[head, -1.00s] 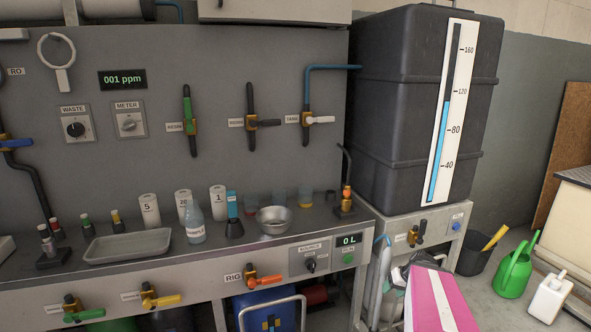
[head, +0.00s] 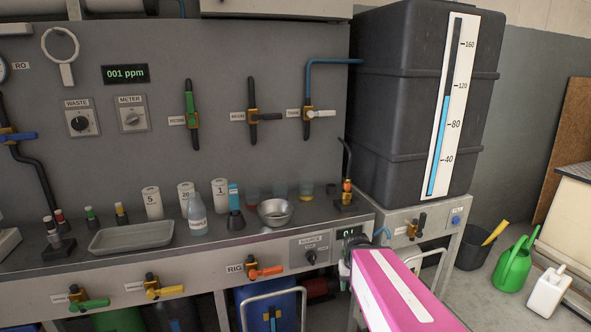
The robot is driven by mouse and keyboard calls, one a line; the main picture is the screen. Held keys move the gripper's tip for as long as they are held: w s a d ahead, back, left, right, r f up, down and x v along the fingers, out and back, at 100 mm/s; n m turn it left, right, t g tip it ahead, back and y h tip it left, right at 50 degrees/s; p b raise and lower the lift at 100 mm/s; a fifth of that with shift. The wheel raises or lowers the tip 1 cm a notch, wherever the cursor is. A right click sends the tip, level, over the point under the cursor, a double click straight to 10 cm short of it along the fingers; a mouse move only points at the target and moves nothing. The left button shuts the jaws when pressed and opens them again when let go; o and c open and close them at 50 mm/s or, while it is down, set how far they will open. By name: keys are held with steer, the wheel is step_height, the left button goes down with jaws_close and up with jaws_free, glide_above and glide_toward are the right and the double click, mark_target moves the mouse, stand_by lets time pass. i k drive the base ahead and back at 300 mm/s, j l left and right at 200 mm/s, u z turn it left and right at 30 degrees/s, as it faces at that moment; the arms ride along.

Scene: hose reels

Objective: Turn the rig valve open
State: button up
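The rig valve (head: 266,271) is on the front of the bench, just right of the RIG label. It has a brass body and an orange lever that points right, roughly level. My pink-and-white arm (head: 395,285) reaches in from the lower right. Its far end, with my gripper (head: 346,268), is at the bench front near the small display, to the right of the valve and apart from it. The fingers are small and mostly hidden by the arm, so their opening does not show. Nothing is seen touching the orange lever.
A SOURCE knob (head: 311,256) sits between the valve and my arm. Green (head: 88,303) and yellow (head: 163,292) lever valves are to the left. A metal rail (head: 273,305) and blue drum stand below the rig valve. A metal bowl (head: 275,212) is on the counter above.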

mark_target(254, 275)
steer(key=k+j, duration=0.1)
steer(key=j, duration=0.85)
steer(key=k+j, duration=0.2)
steer(key=j, duration=0.15)
steer(key=k+j, duration=0.15)
steer(key=j, duration=0.25)
steer(key=k+j, duration=0.2)
steer(key=j, duration=0.15)
steer(key=k+j, duration=0.5)
steer(key=j+z, duration=0.05)
steer(key=j, duration=0.05)
